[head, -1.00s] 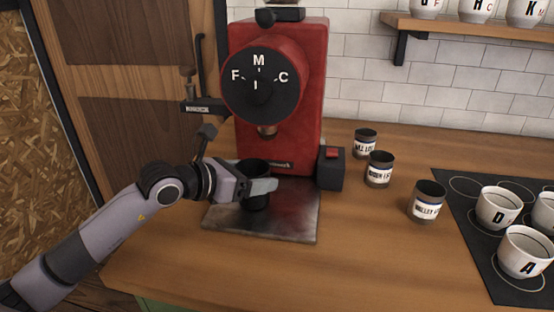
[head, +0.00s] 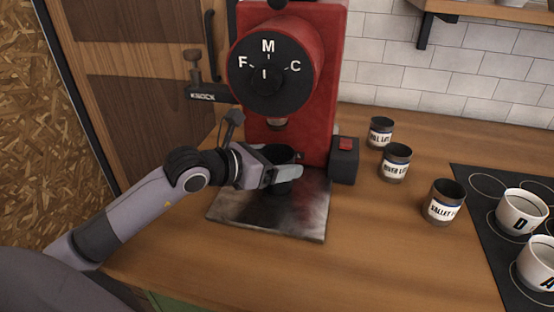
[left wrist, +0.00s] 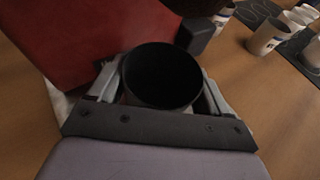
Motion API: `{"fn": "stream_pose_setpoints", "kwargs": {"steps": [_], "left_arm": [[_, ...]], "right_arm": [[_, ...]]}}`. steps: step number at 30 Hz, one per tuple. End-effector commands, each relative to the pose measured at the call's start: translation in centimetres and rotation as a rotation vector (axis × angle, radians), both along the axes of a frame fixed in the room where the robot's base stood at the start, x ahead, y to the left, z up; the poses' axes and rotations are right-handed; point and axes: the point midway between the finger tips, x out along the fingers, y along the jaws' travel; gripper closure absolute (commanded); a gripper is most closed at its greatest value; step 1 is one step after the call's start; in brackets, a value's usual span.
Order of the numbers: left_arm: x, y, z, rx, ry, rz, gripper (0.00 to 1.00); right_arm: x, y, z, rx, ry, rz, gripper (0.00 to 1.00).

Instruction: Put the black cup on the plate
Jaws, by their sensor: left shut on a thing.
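The black cup (head: 279,152) is between the fingers of my left gripper (head: 284,174), in front of the red grinder. In the left wrist view I look into the dark open top of the cup (left wrist: 160,78), with a finger on each side of it. The dark metal plate (head: 270,217) lies on the wooden counter below my left gripper, at the foot of the grinder. The fingers hide much of the cup in the head view, and I cannot tell whether its base touches the plate. My right gripper is out of view.
The red grinder (head: 312,85) stands close behind the cup, with a small dark box with a red switch (head: 344,160) beside it. Several labelled tins, one the valley tin (head: 443,203), stand to the right. White lettered cups (head: 520,212) stand on a black mat (head: 483,190).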

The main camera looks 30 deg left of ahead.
Motion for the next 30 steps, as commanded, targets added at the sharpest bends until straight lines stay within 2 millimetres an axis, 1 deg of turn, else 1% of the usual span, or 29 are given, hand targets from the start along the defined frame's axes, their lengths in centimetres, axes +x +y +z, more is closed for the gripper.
{"fn": "stream_pose_setpoints", "kwargs": {"steps": [1, 2, 3, 4, 10, 14, 17, 21, 30], "left_arm": [[0.0, 0.0, -0.3, -0.001, -0.002, 0.0, 0.55], [0.0, 0.0, -0.3, 0.0, 0.0, 0.0, 0.18], [0.0, 0.0, -0.2, 0.0, 0.0, 0.0, 0.05], [0.0, 0.0, -0.2, 0.0, 0.0, 0.0, 0.0], [0.0, 0.0, -0.2, 0.0, 0.0, 0.0, 0.0], [0.0, 0.0, 0.3, 0.0, 0.0, 0.0, 0.0], [-0.9, 0.5, 0.3, 0.0, 0.002, 0.001, 0.0], [-3.0, 1.3, 1.0, 0.004, 0.001, -0.002, 0.0], [-6.6, 3.0, 2.5, 0.001, 0.002, 0.002, 0.0]], "right_arm": [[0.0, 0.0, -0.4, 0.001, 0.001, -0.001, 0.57], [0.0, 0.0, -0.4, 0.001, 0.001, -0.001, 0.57], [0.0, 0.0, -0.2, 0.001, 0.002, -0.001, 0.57], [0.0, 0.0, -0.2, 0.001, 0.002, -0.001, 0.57], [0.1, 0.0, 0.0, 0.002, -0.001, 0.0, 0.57], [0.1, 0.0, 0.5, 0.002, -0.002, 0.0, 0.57], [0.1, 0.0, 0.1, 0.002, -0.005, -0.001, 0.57], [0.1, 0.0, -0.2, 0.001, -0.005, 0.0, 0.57], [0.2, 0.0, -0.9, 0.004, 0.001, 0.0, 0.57]]}}
